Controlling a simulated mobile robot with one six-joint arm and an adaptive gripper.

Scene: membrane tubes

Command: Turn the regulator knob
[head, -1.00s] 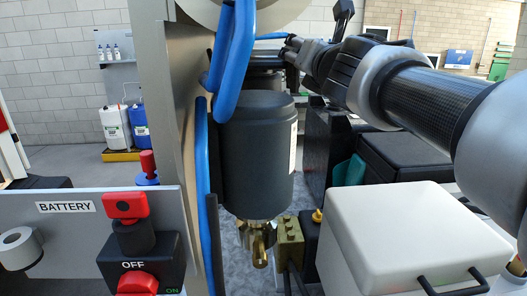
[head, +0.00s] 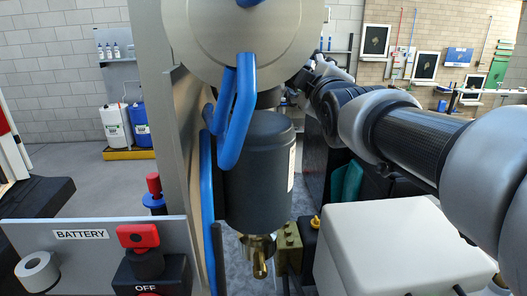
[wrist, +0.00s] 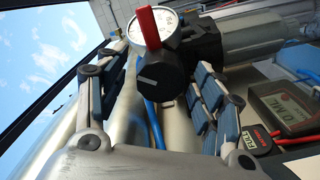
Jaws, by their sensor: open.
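The regulator knob (wrist: 165,78) is black and round with a pale mark on its face, in the middle of the wrist view. It joins a dark regulator body beside a white-faced gauge (wrist: 166,24). A red lever (wrist: 148,27) stands in front of the gauge. My gripper (wrist: 160,62) is open, with one finger left of the knob and the other right of it. The knob appears between the fingers; I cannot tell whether either touches it. In the head view the arm runs behind the large grey disc, and the knob is not seen.
In the wrist view a meter with a display (wrist: 288,108) lies at the right, and pale tubes run behind the knob. In the head view a dark canister (head: 258,165), blue hoses (head: 236,110) and a white box (head: 400,245) crowd the arm. A battery panel (head: 95,245) stands front left.

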